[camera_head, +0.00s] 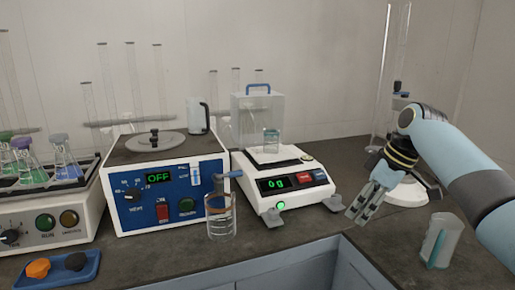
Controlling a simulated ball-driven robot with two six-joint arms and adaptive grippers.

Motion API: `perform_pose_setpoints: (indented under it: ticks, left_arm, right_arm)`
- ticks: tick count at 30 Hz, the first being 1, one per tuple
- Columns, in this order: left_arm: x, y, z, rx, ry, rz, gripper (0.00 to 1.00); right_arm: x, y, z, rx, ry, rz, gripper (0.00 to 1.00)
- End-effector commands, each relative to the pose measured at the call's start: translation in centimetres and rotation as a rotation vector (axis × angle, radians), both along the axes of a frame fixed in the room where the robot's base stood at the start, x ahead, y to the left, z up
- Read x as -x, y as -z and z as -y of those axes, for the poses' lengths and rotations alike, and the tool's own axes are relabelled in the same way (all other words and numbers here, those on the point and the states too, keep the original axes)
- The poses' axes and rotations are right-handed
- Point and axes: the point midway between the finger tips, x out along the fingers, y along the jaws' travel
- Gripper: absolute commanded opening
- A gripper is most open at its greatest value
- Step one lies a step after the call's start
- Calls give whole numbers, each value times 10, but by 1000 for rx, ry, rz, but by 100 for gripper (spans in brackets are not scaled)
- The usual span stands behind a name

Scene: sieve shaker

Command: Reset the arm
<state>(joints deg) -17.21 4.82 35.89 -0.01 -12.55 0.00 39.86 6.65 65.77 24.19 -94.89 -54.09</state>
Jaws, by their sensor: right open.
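My right arm comes in from the right edge. My right gripper (362,207) points down and to the left, in the air just right of the balance (284,183). Its fingers are empty and look close together at this angle, with a small gap. My left gripper is not in view.
The balance reads 0 g and bears a small glass beaker (271,140). Left are a blue-fronted device (165,200) reading OFF, a shaker (40,225) with flasks, and a blue tray (62,268). A glass beaker (221,218) stands in front. A clear cup (441,240) is at right.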

Motion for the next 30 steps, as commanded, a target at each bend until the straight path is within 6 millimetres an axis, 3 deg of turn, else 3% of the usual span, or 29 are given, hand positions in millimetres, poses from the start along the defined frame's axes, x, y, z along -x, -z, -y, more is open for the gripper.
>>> perform_pose_setpoints:
  ticks: [6, 11, 17, 23, 27, 30]
  left_arm:
    - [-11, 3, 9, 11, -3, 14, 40]
    - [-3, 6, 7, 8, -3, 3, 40]
    - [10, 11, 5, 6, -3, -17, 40]
    - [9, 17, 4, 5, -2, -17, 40]
    - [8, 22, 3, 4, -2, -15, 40]
    - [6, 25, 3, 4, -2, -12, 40]
  right_arm:
    - [29, 45, -1, -2, -1, -75, 42]
    - [63, 90, -1, 1, 1, -160, 42]
    - [129, 173, 2, 17, 27, -291, 42]
    - [243, 292, 12, 79, 143, -444, 42]
    - [337, 365, 23, 145, 257, -520, 42]
    - [409, 409, 33, 202, 346, -554, 42]
